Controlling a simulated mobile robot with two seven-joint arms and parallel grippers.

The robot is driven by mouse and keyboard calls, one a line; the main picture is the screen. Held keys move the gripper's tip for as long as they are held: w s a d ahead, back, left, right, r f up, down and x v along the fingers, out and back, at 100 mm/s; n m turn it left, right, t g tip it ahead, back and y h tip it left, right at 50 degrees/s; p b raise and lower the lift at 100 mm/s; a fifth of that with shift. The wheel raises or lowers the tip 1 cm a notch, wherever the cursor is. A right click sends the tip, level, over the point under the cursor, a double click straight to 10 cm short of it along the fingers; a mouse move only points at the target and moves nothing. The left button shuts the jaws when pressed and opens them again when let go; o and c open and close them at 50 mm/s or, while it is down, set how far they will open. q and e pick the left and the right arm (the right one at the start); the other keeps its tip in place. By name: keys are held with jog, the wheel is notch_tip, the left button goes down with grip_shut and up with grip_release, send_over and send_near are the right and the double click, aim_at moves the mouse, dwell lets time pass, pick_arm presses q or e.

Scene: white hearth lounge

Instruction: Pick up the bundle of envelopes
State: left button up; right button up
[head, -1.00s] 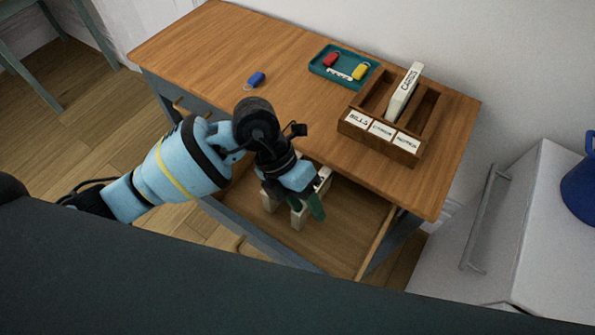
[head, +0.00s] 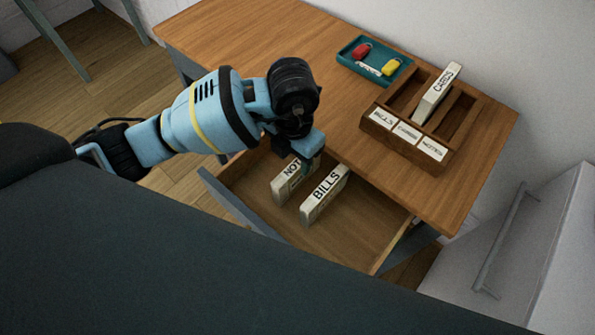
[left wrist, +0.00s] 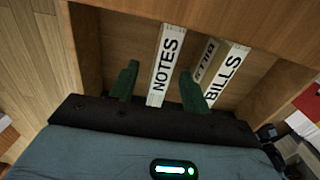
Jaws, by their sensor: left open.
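Two white labelled envelope bundles stand on edge in the open drawer. The NOTES bundle (head: 289,185) is on the left, partly covered by my gripper, and the BILLS bundle (head: 325,196) is beside it on the right. My left gripper (head: 303,166) is open and empty above the NOTES bundle. In the left wrist view the NOTES bundle (left wrist: 166,66) appears between the two green fingers, and the BILLS bundle (left wrist: 229,75) lies right of the right finger. Whether the fingers reach down around NOTES I cannot tell. A third bundle, CARDS (head: 443,84), stands in the wooden organizer (head: 447,163). My right gripper is not in view.
The organizer stands on the wooden desk (head: 240,45), with BILLS, CARDS and NOTES labels on its front. A white cabinet (head: 540,240) stands at right.

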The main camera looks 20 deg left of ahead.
aim_at(297, 163)
pick_arm(q)
jog(key=shift+w+d+f, duration=0.1)
jog(key=shift+d+f, duration=0.05)
jog(key=shift+f, duration=1.15)
jog(key=shift+w+d+f, duration=0.1)
jog(key=shift+f, duration=1.15)
grip_shut()
